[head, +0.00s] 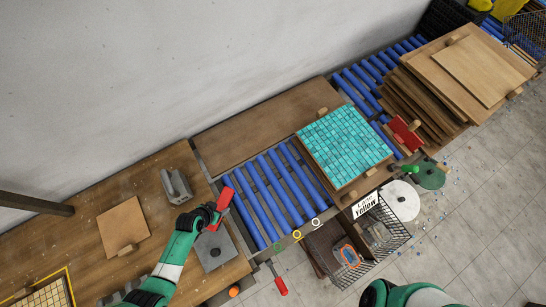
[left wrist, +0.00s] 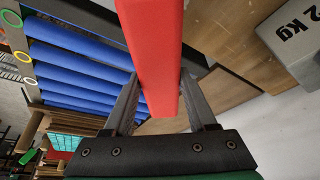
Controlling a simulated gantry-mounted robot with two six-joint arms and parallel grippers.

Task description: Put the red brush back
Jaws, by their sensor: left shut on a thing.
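My left gripper (head: 214,210) is shut on a long red bar-shaped thing, which I take to be the red brush (head: 224,199). It is held over the left end of the blue rollers, beside the wooden bench. In the left wrist view the red brush (left wrist: 152,45) runs up between the two fingers, and the gripper (left wrist: 160,90) grips its sides. Its bristles cannot be made out. My right gripper is out of the picture; only part of my right arm shows at the bottom of the head view.
A grey weight (head: 175,186) and a grey plate (head: 214,252) are near the held brush. Blue rollers (head: 270,195) lie to the right, then a turquoise mosaic sheet (head: 345,145). A red block (head: 405,134) and a red-handled tool (head: 279,284) also show. The bench's middle is mostly bare.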

